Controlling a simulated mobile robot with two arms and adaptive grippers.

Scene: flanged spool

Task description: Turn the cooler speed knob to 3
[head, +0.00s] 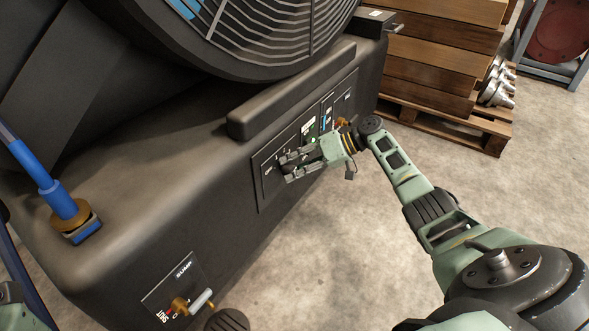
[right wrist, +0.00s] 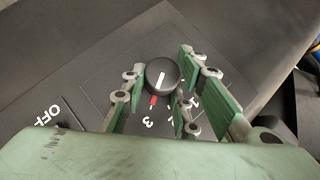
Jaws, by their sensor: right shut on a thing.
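The cooler speed knob (right wrist: 162,77) is a round black knob with a white line on its cap, seen in the right wrist view. A red mark (right wrist: 153,100) shows at its lower edge, on the side of the printed 3 (right wrist: 148,122). My right gripper (right wrist: 163,70) is shut on the knob, with a green-padded finger at either side. In the head view my right gripper (head: 287,164) is at the left end of the control panel (head: 264,192) and hides the knob. The number between 3 and 1 is partly covered by a finger. My left gripper is not in view.
The black cooler housing (head: 150,190) carries a large fan grille (head: 270,30) above the panel. A sump valve (head: 190,302) sticks out low on the front. A blue pipe (head: 45,180) stands at left. Stacked wood (head: 440,60) sits on a pallet behind. The concrete floor in front is clear.

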